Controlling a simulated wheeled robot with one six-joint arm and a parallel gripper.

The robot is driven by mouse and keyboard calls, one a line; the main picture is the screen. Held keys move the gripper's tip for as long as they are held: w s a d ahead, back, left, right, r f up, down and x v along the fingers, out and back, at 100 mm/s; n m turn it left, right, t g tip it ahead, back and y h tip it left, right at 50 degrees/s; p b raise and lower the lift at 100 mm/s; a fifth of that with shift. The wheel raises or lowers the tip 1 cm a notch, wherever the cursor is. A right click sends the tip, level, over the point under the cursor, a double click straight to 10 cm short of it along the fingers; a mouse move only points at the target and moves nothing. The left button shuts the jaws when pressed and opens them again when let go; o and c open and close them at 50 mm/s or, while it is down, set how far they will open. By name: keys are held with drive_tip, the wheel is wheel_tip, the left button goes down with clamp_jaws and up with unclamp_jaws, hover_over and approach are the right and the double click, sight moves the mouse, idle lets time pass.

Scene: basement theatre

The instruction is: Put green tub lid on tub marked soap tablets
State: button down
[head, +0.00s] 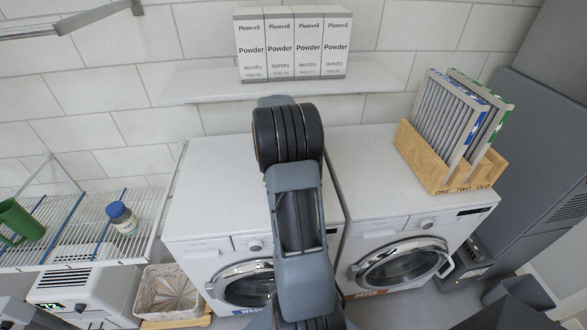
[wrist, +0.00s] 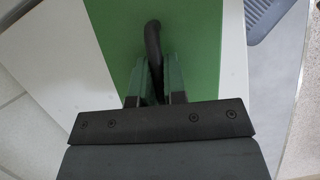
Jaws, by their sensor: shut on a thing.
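My gripper (wrist: 155,62) is shut on a dark curved handle (wrist: 153,38) in the wrist view. The handle stands in front of a flat green panel, which looks like the green tub lid (wrist: 200,50). White surface shows on both sides of the green. In the head view my arm hides the gripper, and only a sliver of green shows beside the arm. I cannot make out a tub marked soap tablets in either view; it may be hidden behind the arm.
Two white washing machines (head: 205,190) stand side by side with mostly clear tops. A wooden rack (head: 420,165) holds upright panels at the right. Powder boxes (head: 308,75) stand on a wall shelf (head: 375,82). A blue-capped jar (head: 122,222) and green mug (head: 22,222) are at the left.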

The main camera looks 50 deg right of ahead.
drive_tip(key=shift+d+f, duration=0.2)
drive_tip(key=shift+w+d+f, duration=0.1)
drive_tip(key=shift+d+f, duration=0.05)
drive_tip(key=shift+f, duration=1.6)
drive_tip(key=shift+f, duration=0.2)
drive_tip(key=c, duration=1.2)
unclamp_jaws()
